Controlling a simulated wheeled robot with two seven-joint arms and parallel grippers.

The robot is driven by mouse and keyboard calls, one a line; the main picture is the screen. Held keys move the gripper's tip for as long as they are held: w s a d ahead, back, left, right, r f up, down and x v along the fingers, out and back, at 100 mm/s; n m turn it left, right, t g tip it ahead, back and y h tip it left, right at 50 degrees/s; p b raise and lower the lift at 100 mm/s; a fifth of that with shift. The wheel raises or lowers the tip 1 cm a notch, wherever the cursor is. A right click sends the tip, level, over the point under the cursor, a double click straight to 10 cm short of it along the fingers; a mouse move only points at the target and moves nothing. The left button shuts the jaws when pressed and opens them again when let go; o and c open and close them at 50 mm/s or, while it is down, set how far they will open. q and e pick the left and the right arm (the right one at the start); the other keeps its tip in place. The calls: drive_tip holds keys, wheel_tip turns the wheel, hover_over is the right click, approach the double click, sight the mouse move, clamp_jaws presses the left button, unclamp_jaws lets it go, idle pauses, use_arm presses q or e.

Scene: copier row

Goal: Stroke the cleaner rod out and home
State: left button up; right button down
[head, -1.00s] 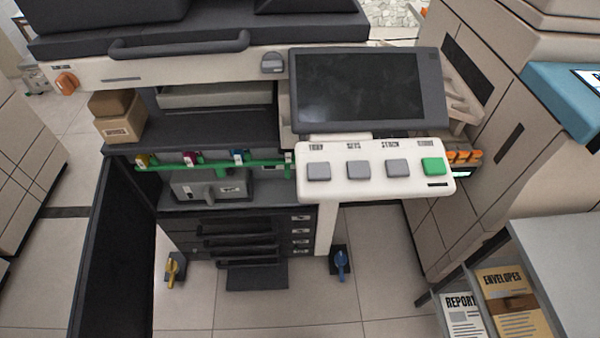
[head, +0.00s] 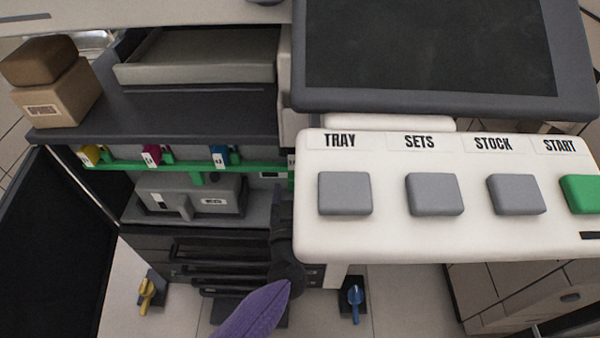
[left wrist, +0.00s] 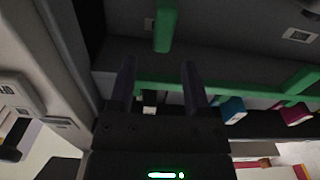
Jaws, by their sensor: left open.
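A green rail (head: 130,167) crosses the open copier front, with yellow (head: 88,154), magenta (head: 151,154) and blue (head: 218,155) tabs along it. I cannot tell for certain which part is the cleaner rod. My left gripper (head: 282,192) is in front of the rail's right end, partly hidden by the button panel. In the left wrist view its fingers (left wrist: 159,80) are open, with a small dark part with a pale face (left wrist: 150,101) showing between them. It is unclear whether they touch it. The blue tab (left wrist: 232,110) and magenta tab (left wrist: 290,112) are to the right there. My right gripper is not in view.
The white button panel (head: 450,235) juts out close on the right, below a dark screen (head: 430,45). An open dark door (head: 45,250) stands at left. A grey unit (head: 190,195) is under the rail. Yellow (head: 146,294) and blue (head: 355,299) levers are near the floor.

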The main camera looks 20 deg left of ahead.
sight(291, 181)
use_arm(q)
drive_tip(key=x, duration=0.1)
drive_tip(key=b+x, duration=0.1)
drive_tip(key=x, duration=0.1)
drive_tip(key=b+x, duration=0.1)
drive_tip(key=shift+w+a+f, duration=0.15)
drive_tip(key=shift+w+f, duration=0.15)
drive_tip(key=shift+w, duration=0.05)
drive_tip(key=shift+w+a+r, duration=0.1)
drive_tip(key=shift+w+r, duration=0.1)
drive_tip(key=shift+w, duration=0.25)
clamp_jaws()
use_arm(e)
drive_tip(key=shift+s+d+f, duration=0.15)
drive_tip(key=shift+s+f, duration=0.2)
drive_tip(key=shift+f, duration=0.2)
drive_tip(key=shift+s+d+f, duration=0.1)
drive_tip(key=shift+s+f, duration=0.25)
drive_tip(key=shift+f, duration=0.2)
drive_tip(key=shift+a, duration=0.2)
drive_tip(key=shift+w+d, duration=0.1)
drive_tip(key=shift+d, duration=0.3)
